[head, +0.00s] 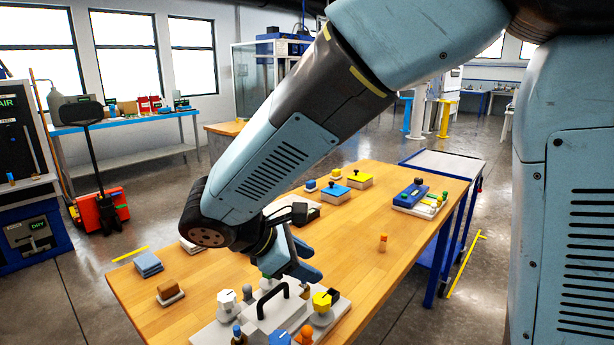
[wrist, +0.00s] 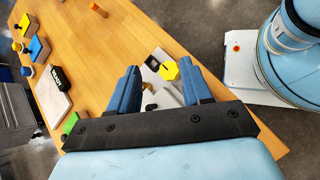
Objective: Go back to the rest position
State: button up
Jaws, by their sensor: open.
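My gripper (head: 292,262) hangs at the end of my arm over the near part of the wooden table (head: 400,221), above a grey tray with a black handle. In the wrist view my gripper (wrist: 162,88) has its two blue fingers apart, with nothing held between them. A yellow knobbed piece (wrist: 169,70) shows just beyond the fingers, on the tray below. In the head view the yellow piece (head: 322,301) stands to the right of the black handle (head: 272,297). My wrist hides part of the tray and table.
A white piece (head: 226,299), a blue piece (head: 279,338) and an orange piece (head: 304,335) stand around the tray. A small orange piece (head: 383,243) stands alone at the table's right. Yellow and blue blocks sit farther back. A blue cart (head: 447,165) adjoins the right side.

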jog(key=s+d+r+m+y, duration=0.2)
jog(key=d+r+m, duration=0.1)
jog(key=d+m, duration=0.3)
jog(key=s+d+r+m+y, duration=0.2)
jog(key=d+r+m+y, duration=0.1)
jog(key=d+m, duration=0.4)
jog(key=s+d+r+m+t+y, duration=0.1)
jog(key=s+d+r+m+y, duration=0.2)
jog(key=d+m, duration=0.3)
jog(key=d, duration=0.5)
jog(key=shift+r+m, duration=0.4)
